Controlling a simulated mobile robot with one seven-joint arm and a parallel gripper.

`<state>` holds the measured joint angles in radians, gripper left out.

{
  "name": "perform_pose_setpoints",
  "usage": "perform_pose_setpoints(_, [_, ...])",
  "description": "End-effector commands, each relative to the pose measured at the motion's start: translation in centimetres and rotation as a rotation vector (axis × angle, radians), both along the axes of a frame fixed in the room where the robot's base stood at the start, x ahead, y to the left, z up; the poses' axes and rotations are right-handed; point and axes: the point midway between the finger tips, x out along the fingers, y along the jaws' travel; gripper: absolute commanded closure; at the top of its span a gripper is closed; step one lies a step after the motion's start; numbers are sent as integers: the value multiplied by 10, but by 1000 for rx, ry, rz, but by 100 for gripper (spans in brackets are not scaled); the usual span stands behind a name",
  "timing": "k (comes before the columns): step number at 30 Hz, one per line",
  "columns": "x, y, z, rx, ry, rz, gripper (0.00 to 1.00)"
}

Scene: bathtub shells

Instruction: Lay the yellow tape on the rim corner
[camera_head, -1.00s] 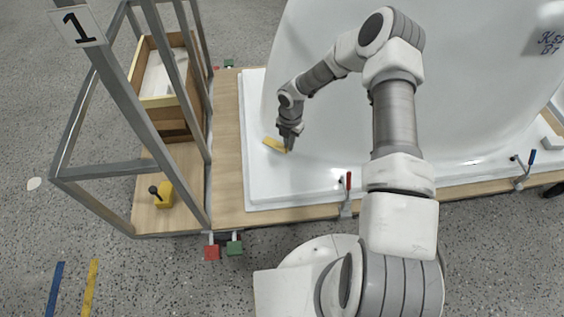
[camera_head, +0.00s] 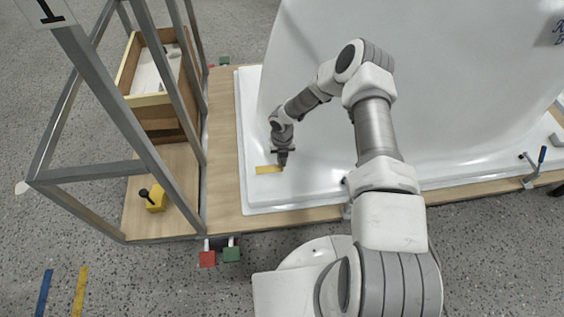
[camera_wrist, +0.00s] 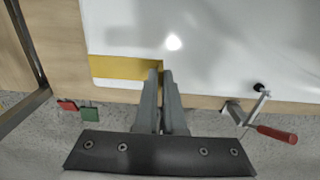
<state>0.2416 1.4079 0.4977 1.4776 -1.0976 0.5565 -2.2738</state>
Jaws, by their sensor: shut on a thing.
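The yellow tape (camera_head: 268,169) is a flat strip at the near left corner of the white bathtub shell's rim (camera_head: 262,195). My gripper (camera_head: 282,163) is shut on the right end of the tape, with the rest sticking out to the left. In the wrist view the tape (camera_wrist: 122,67) runs left from the fingertips of my gripper (camera_wrist: 165,75), over the white rim (camera_wrist: 120,20). The fingers hide its right end. I cannot tell whether the tape touches the rim or hovers just above it.
A grey metal frame (camera_head: 110,125) stands left, with a wooden box (camera_head: 150,100) and a yellow block with a black knob (camera_head: 155,198) by it. A red-handled clamp (camera_wrist: 275,134) holds the near edge. The white shell wall (camera_head: 420,60) rises behind my arm.

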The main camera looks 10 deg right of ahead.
Motion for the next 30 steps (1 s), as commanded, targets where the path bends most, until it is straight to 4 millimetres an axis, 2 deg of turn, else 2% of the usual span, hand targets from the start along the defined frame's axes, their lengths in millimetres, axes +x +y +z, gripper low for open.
perform_pose_setpoints(1, [0, 0, -9, 0, 1, 0, 100])
perform_pose_setpoints(6, [-1, 0, -27, 0, 2, -1, 100])
perform_pose_setpoints(18, [-1, 1, -60, 1, 2, -2, 100])
perform_pose_setpoints(24, [-1, 0, -72, 0, 2, -1, 100])
perform_pose_setpoints(30, [0, 0, -75, 0, 1, -1, 100])
